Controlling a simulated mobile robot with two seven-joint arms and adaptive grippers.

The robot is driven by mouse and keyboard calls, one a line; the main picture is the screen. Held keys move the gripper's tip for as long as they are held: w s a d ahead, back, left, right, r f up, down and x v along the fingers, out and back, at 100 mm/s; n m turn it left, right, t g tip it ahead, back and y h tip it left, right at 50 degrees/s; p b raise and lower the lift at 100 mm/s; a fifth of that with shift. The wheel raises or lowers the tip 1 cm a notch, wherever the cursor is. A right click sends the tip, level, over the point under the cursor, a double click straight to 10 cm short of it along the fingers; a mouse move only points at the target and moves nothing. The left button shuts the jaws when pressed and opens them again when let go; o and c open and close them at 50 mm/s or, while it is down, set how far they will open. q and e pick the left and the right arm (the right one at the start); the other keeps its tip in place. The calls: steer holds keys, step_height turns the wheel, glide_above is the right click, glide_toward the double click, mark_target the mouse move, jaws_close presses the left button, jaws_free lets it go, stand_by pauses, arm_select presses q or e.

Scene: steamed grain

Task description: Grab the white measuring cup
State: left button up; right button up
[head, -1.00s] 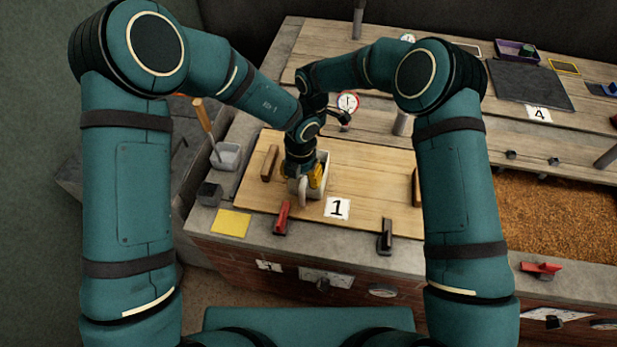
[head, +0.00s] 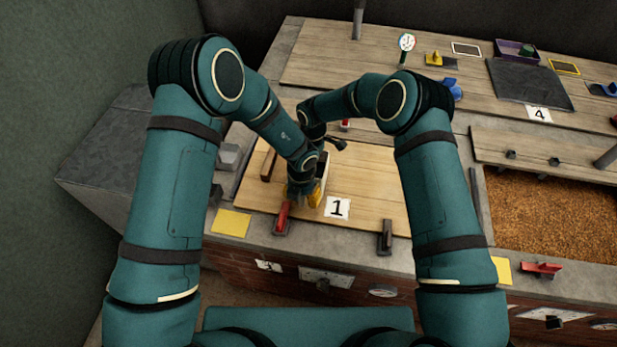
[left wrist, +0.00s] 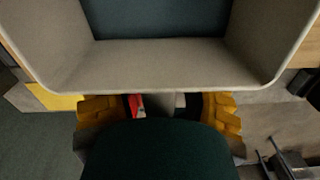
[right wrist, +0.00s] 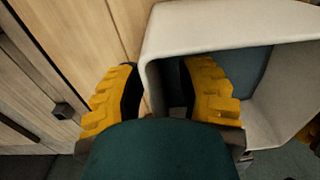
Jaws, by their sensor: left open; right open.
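The white measuring cup is a pale, square-walled vessel. It fills the top of the left wrist view (left wrist: 160,60) and the right side of the right wrist view (right wrist: 235,38). In the head view my arms mostly hide it. My left gripper (head: 303,195) is open at the cup's near side. In the left wrist view its yellow fingers (left wrist: 160,110) stand either side of a pale upright part, probably the handle. My right gripper (right wrist: 160,95) is open, with its fingers either side of a cup wall, one apparently inside. Whether either touches the cup is unclear.
A wooden board (head: 370,180) lies under the grippers, with a label "1" (head: 337,208) on it. A red-handled clamp (head: 283,217) and a dark clamp (head: 386,237) sit at its front edge. The board's right side is clear.

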arm_select(q)
steer(key=c, duration=0.7)
arm_select(e)
jaws_close()
arm_select(q)
jaws_close()
steer(key=shift+r, duration=0.25)
arm_select(e)
steer(key=shift+r, duration=0.2)
